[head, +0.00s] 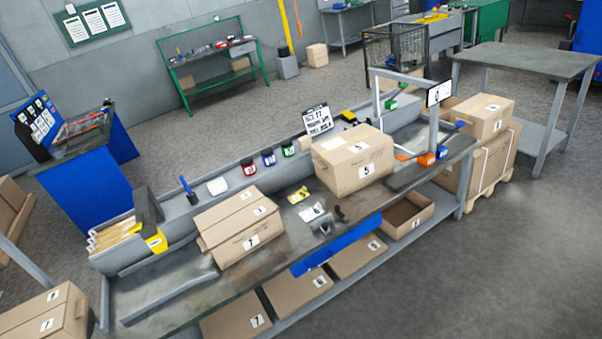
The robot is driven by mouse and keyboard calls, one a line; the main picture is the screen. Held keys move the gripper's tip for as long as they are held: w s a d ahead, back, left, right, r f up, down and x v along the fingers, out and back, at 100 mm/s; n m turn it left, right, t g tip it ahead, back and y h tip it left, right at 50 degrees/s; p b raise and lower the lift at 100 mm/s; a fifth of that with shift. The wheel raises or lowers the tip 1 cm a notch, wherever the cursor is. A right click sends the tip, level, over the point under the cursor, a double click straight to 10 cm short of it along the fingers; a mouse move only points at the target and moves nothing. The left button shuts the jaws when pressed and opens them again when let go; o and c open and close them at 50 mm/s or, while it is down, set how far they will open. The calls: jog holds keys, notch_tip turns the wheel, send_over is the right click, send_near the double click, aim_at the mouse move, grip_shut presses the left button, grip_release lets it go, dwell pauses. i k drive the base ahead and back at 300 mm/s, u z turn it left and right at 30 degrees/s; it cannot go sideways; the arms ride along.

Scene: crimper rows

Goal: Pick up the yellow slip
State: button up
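A small yellow slip (299,194) with a dark mark lies on the grey workbench (190,305), between two cardboard boxes. A white slip (311,211) lies just in front of it. Another yellow piece (157,242) is at the front of a holder of folders at the bench's left end; I cannot tell whether it is a slip or a label. My gripper is not in view, so its state and its distance from the slips do not show.
A left box (240,226) and a larger box (353,159) flank the yellow slip. Small dark tools (322,225) lie in front of the slips. Coloured bins (268,157) line the rear. A metal frame (434,105) rises at right. The floor (540,260) at lower right is clear.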

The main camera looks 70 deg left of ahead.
aim_at(292, 198)
jog(key=u, duration=0.25)
jog(key=i, duration=1.2)
jog(key=u, duration=0.65)
jog(key=i, duration=1.35)
jog(key=u, duration=1.35)
jog(key=i, duration=1.15)
jog(key=u, duration=0.75)
